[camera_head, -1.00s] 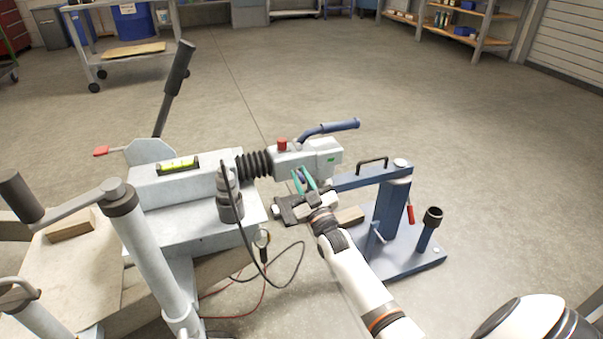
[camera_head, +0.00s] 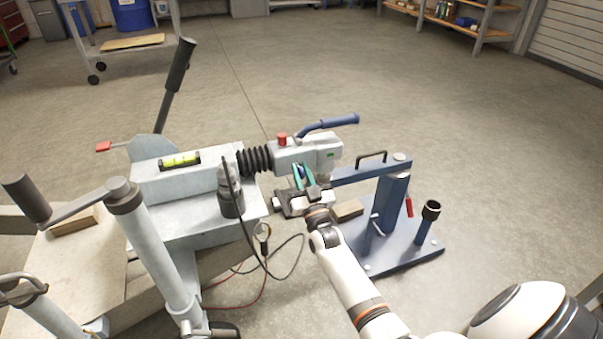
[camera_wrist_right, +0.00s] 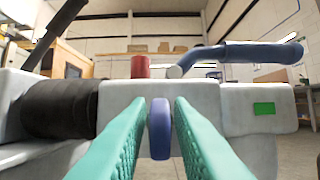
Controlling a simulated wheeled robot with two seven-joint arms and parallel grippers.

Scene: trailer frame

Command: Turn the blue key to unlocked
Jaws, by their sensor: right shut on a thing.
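The blue key (camera_wrist_right: 159,128) is on the near side of the light grey coupling head (camera_head: 325,147). In the right wrist view its flat grip looks upright. My right gripper (camera_head: 302,174) has teal fingers, one on each side of the key, and is shut on it. In the head view the fingers mostly hide the key. The wrist view shows a green mark (camera_wrist_right: 264,108) on the coupling head, to the right of the key. My left gripper is not in view.
A blue lever handle (camera_head: 330,123) and a red knob (camera_head: 282,137) sit on top of the coupling, above the key. A black bellows (camera_head: 255,160) is to its left. A blue stand (camera_head: 393,205) is close on the right. Cables (camera_head: 285,270) hang below. Open floor lies beyond.

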